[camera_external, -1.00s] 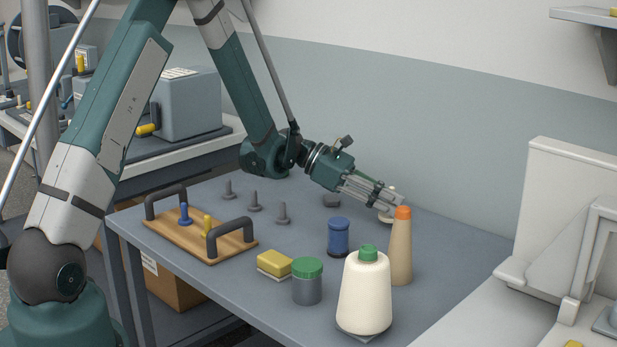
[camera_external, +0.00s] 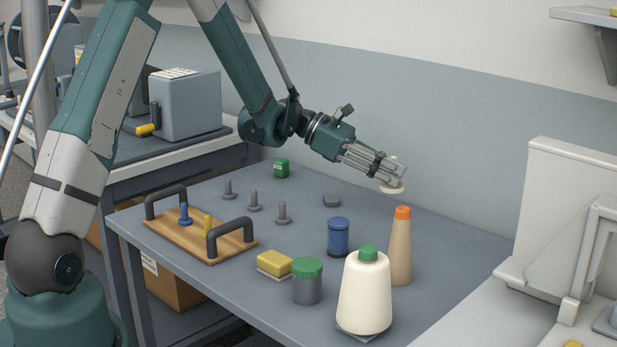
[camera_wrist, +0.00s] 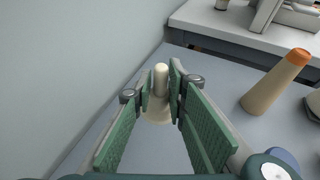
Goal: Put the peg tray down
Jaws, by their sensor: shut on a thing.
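The peg tray (camera_external: 222,250) is a wooden board with two dark arched handles, resting on the grey table at the left. A blue peg (camera_external: 185,214) and a yellow peg (camera_external: 207,226) stand on it. My gripper (camera_external: 402,174) is far from the tray, to its right and over the back of the table. It is shut on a cream-coloured piece (camera_external: 392,188) with a wide base. In the wrist view, its upright stem (camera_wrist: 160,76) shows between the green-padded fingers. The piece is held up, clear of the table.
An orange-tipped cone (camera_external: 400,250) stands below my gripper. A white thread cone (camera_external: 365,295), blue spool (camera_external: 339,237), green-lidded jar (camera_external: 307,282) and yellow sponge (camera_external: 274,263) stand at the front.

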